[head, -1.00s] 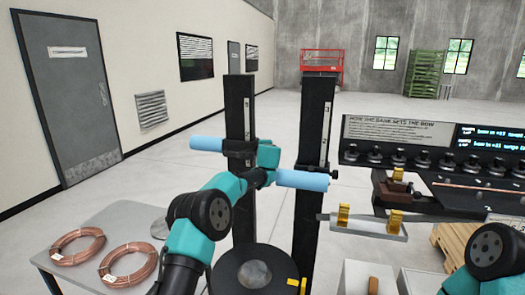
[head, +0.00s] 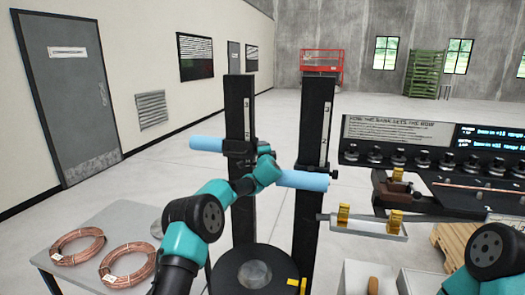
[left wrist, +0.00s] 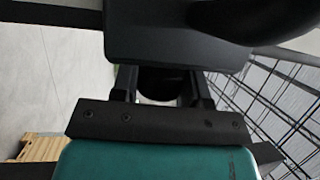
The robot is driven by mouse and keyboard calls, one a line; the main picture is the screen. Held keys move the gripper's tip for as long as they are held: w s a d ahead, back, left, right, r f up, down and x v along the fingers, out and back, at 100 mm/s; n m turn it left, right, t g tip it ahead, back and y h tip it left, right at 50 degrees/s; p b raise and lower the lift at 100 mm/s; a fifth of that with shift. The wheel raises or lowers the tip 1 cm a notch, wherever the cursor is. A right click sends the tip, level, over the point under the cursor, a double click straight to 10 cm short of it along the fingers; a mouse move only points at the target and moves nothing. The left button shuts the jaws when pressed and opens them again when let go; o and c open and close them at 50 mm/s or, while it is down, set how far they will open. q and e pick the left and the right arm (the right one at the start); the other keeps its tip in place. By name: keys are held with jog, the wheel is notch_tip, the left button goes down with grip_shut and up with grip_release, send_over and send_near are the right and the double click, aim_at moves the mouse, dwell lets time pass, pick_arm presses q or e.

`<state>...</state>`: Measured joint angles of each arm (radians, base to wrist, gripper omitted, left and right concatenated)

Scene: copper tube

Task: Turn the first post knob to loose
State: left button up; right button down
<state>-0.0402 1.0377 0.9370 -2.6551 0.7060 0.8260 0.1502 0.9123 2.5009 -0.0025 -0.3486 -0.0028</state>
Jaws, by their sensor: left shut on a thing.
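Two upright black posts stand at centre in the head view, the left post (head: 240,108) and the right post (head: 320,105), each with a pale scale strip. A dark clamp (head: 238,147) sits on the left post. My left gripper (head: 264,149) is beside this clamp, its jaws mostly hidden by my wrist. In the left wrist view, a dark round knob (left wrist: 161,84) sits between the two fingers of my left gripper (left wrist: 162,88), which is shut on it. The knob's marking and setting cannot be read. My right arm shows at lower right; its gripper is out of frame.
A pale blue cylinder shows left of the left post (head: 207,144) and near the right post (head: 303,181). Copper coils (head: 78,246) lie on a grey table (head: 118,214) at left. A black bench with several knobs (head: 425,162) stands at right.

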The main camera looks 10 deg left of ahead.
pick_arm(q)
jog(key=shift+n+t+y, duration=0.3)
jog(key=shift+t, duration=0.2)
jog(key=o, duration=0.9)
jog(key=shift+o, duration=0.2)
jog(key=shift+s, duration=0.1)
jog(key=v, duration=1.7)
jog(key=shift+s, duration=0.15)
jog(key=shift+r, duration=0.1)
